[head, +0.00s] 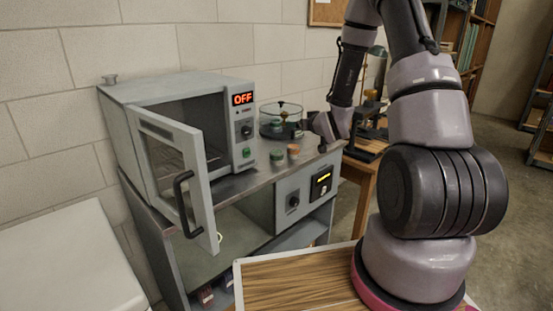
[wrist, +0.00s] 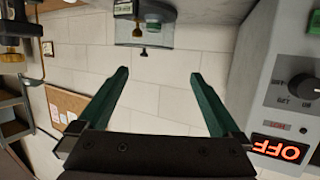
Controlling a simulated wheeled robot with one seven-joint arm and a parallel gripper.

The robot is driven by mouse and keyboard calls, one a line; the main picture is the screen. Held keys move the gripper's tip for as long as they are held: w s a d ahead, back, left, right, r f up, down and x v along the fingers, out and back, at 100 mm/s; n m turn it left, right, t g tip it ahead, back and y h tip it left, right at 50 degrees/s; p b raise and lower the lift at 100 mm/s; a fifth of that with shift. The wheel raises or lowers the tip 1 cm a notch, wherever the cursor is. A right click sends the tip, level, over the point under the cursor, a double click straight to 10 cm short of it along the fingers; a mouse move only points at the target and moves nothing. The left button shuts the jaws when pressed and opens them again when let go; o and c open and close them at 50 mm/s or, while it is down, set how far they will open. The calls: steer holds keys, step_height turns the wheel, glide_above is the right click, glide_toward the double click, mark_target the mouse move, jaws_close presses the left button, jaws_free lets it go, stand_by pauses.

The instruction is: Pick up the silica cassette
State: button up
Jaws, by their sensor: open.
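My gripper (wrist: 158,75) is open, with two green fingers apart and nothing between them in the wrist view. In the head view the end of my arm (head: 322,126) is above the back right of the metal bench. I cannot tell for sure which thing is the silica cassette. A small green-grey piece (head: 277,157) and a small orange-topped piece (head: 293,150) stand on the bench, below and left of my gripper. A round glass vessel (head: 268,127) with a knobbed lid stands behind them, with something green inside. It also shows in the wrist view (wrist: 158,33).
A grey oven (head: 243,154) reading OFF stands left on the bench, its door (head: 205,190) swung open toward the front. Its control panel (wrist: 290,100) is at the right of the wrist view. A wooden table (head: 362,180) with brass equipment stands to the right.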

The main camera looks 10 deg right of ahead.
step_height(320, 180, down, 7)
steer(key=a+t+y, duration=0.1)
steer(key=a, duration=0.1)
steer(key=n+t+y, duration=0.2)
steer(key=y, duration=0.1)
glide_toward(276, 151)
steer(key=x, duration=0.4)
steer(key=shift+w+a+r, duration=0.1)
steer(key=shift+w+a, duration=0.05)
steer(key=shift+a, duration=0.1)
steer(key=shift+f+x, duration=0.15)
steer(key=shift+x, duration=1.2)
steer(key=shift+f+x, duration=0.2)
steer(key=shift+x, duration=1.1)
steer(key=shift+w+d, duration=0.1)
steer(key=shift+d, duration=0.05)
steer(key=c, duration=1.5)
